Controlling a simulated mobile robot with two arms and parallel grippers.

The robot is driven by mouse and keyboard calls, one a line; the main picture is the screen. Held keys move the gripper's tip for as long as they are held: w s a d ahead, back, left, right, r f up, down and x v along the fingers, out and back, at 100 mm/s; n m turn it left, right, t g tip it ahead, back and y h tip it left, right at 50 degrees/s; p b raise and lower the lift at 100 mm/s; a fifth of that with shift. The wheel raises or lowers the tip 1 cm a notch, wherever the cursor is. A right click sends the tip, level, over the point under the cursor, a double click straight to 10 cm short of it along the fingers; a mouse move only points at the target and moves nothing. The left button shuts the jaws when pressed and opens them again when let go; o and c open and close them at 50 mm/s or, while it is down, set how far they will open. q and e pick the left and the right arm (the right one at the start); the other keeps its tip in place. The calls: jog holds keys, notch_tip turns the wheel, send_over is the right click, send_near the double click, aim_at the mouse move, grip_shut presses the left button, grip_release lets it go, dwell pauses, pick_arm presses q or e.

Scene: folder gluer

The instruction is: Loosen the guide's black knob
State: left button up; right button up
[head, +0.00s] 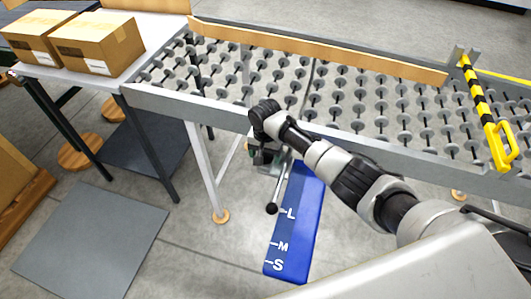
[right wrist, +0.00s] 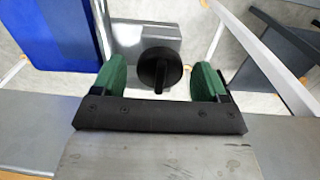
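The black knob (right wrist: 157,68) shows in the right wrist view as a round disc with a short bar across its face. It sits in front of a grey metal block (right wrist: 146,42) beside a blue panel. My right gripper (right wrist: 160,72) is open, with one green finger on each side of the knob and a visible gap on both sides. My left gripper is not in view.
The blue panel (head: 296,222) marked L, M and S hangs below the conveyor rail (head: 165,103). A white conveyor leg (head: 205,170) stands to the left. Cartons (head: 98,42) sit on the left table.

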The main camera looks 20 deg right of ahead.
jog(key=c, duration=0.8)
pick_arm(q)
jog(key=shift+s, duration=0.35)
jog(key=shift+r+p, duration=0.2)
jog(key=shift+p, duration=0.1)
pick_arm(e)
jog(key=shift+r+n, duration=0.1)
jog(key=shift+n, duration=0.3)
jog(key=shift+n+p, duration=0.5)
jog(key=shift+n, duration=0.5)
jog(key=n+p, duration=0.1)
jog(key=n, duration=0.3)
jog(key=shift+n, duration=0.3)
jog(key=n+p, duration=0.1)
jog(key=n, duration=0.3)
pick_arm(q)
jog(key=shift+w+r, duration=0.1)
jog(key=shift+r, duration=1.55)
pick_arm(e)
jog(key=shift+n, duration=2.3)
